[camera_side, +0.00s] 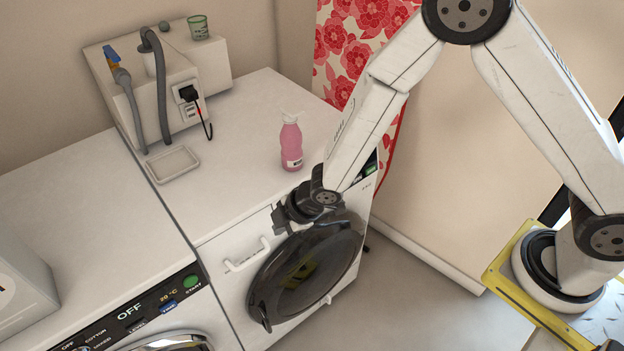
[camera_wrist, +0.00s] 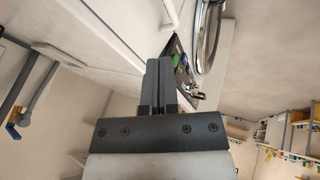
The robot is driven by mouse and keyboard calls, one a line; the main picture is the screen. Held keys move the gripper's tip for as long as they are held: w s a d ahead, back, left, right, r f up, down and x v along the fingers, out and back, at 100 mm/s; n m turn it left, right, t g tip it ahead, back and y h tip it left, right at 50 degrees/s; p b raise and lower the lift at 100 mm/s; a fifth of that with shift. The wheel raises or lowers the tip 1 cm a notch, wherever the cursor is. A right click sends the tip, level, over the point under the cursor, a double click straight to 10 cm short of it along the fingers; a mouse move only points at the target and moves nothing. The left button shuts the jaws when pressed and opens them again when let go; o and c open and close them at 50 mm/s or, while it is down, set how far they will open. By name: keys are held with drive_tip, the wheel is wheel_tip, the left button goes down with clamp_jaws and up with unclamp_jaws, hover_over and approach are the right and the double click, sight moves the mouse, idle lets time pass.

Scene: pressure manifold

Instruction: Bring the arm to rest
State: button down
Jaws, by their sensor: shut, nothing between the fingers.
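My gripper (camera_side: 279,222) is at the front of the right-hand white machine (camera_side: 222,244), by its upper front edge and just above the round dark door (camera_side: 305,268). I cannot tell whether it touches the machine. In the wrist view my gripper's two dark fingers (camera_wrist: 159,75) lie together, shut with nothing between them. The door looks closed, though its far edge is hard to judge. A white handle (camera_side: 247,256) is on the machine's front, left of the gripper.
A pink bottle (camera_side: 291,145) stands on the machine top behind my gripper. A white tray (camera_side: 172,164) and a box with hoses and a plugged-in cable (camera_side: 205,120) are farther back. A second machine's control panel (camera_side: 135,312) is at lower left. The floor (camera_side: 430,300) at right is clear.

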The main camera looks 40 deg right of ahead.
drive_tip(key=s+d+r+m+g+h, duration=0.1)
drive_tip(key=s+d+r+m, duration=0.5)
drive_tip(key=d, duration=0.4)
drive_tip(key=s+d+r+m+g+h, duration=0.1)
drive_tip(key=s+d+r+m+h, duration=0.1)
drive_tip(key=s+d+r+m, duration=0.5)
drive_tip(key=d+m, duration=0.2)
drive_tip(key=d, duration=0.2)
drive_tip(key=shift+s+d+r+m+g+h, duration=0.3)
drive_tip(key=shift+s+m, duration=0.05)
drive_tip(key=shift+m, duration=0.05)
drive_tip(key=c, duration=1.3)
unclamp_jaws()
